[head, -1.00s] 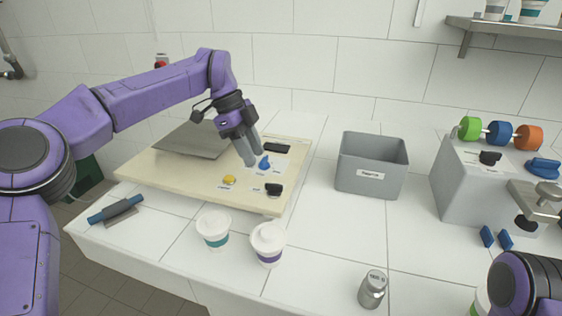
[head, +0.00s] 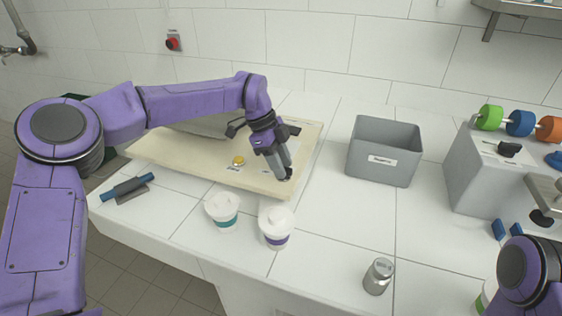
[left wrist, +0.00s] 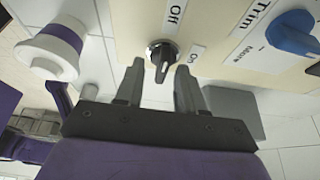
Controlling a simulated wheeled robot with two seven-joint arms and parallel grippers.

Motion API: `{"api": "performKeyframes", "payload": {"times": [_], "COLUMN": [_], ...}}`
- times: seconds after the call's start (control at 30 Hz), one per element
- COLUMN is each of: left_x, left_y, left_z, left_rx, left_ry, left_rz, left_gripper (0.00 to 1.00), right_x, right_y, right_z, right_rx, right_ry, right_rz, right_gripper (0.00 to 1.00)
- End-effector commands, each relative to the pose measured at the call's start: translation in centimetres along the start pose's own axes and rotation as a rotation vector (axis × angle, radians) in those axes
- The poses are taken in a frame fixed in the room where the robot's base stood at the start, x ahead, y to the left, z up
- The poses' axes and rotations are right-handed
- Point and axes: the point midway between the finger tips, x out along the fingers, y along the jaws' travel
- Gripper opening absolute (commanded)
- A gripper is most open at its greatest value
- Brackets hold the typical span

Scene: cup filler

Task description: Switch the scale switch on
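The scale (head: 205,165) is a cream board with a grey plate on the left side of the counter. Its switch is a black rotary knob (left wrist: 164,52) with "Off" and "On" labels beside it in the left wrist view. In the head view the knob (head: 289,179) is mostly hidden behind the fingers. My left gripper (head: 283,174) reaches down to the board's front right corner. In the left wrist view the left gripper (left wrist: 160,68) is open, its fingers on either side of the knob's lower end. I cannot tell whether they touch it. My right gripper is out of view.
A blue "Trim" knob (left wrist: 293,35) and a yellow button (head: 238,160) sit on the board. Two lidded cups, teal-banded (head: 222,211) and purple-banded (head: 276,228), stand in front. A grey bin (head: 383,152) stands to the right, a metal weight (head: 378,276) nearer me.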

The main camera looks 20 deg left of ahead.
Motion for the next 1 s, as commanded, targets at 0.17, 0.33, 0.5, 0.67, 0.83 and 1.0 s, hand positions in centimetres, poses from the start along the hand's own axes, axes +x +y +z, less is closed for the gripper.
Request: {"api": "performKeyframes", "payload": {"times": [0.17,0.33,0.5,0.67,0.83,1.0], "left_x": [0.0,0.0,-0.1,-0.3,-0.5,-0.6], "left_y": [0.0,0.0,0.0,-0.1,-0.2,-0.3], "left_z": [0.0,0.0,0.0,-0.1,-0.2,-0.3], "left_rx": [0.000,0.000,0.013,0.058,0.157,0.298], "left_ry": [0.000,0.000,0.000,0.001,0.001,0.000], "left_rz": [0.000,0.000,0.005,0.026,0.068,0.126], "left_gripper": [0.09,0.00,0.00,0.00,0.00,0.00], "right_x": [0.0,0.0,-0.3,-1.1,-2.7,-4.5], "right_y": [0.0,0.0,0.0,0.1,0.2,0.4], "right_z": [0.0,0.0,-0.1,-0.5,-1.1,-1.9], "right_rx": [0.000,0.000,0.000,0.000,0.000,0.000], "right_ry": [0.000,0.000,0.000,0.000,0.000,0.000], "right_rz": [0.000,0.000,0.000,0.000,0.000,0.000], "right_gripper": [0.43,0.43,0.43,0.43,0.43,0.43]}}
